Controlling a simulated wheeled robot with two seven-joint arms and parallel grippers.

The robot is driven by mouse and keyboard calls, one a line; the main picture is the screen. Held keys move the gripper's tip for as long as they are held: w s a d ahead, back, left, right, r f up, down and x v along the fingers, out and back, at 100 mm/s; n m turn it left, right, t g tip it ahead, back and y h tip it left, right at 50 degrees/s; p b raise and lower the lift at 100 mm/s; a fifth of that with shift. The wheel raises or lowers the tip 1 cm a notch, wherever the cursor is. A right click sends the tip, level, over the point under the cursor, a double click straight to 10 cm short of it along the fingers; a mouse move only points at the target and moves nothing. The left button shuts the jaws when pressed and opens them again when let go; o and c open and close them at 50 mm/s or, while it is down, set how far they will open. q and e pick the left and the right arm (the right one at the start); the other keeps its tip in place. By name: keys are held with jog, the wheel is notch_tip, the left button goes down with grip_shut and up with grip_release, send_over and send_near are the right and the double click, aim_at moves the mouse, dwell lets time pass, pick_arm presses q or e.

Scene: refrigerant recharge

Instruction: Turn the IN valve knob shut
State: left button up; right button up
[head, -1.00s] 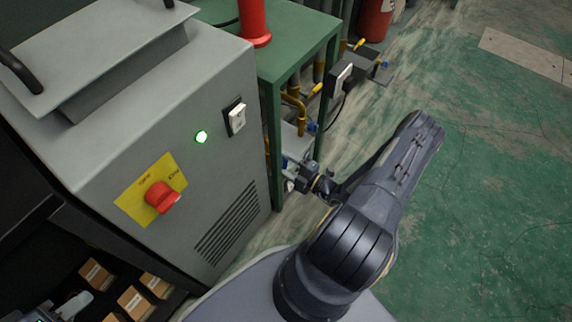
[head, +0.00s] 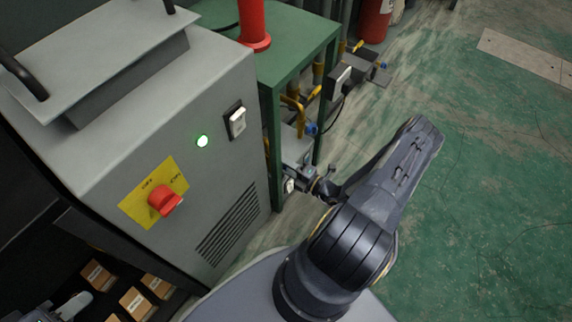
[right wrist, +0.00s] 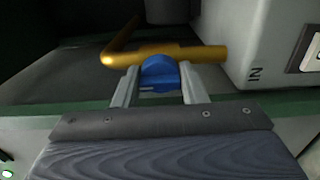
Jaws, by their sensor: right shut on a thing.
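The IN valve knob (right wrist: 160,72) is blue and sits on a yellow pipe (right wrist: 190,54) in the right wrist view. The letters "IN" show on the grey housing beside it. My right gripper (right wrist: 158,84) has one finger on each side of the knob and is shut on it. In the head view my right gripper (head: 292,174) is low beside the green table's leg, partly hidden, and the knob in it cannot be made out. My left gripper (head: 68,308) shows only in part at the bottom left corner; its fingers are unclear.
A grey cabinet (head: 215,105) with a red rotary switch (head: 164,201) and a lit green lamp (head: 202,141) stands at the left. A green table (head: 292,50) carries a red cylinder (head: 254,22). Small boxes (head: 136,302) lie below left. Green floor at the right is open.

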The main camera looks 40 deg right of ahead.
jog(key=o, duration=1)
jog(key=shift+c, duration=0.2)
jog(key=p+v, duration=0.1)
jog(key=v, duration=0.7)
jog(key=shift+p, duration=0.35)
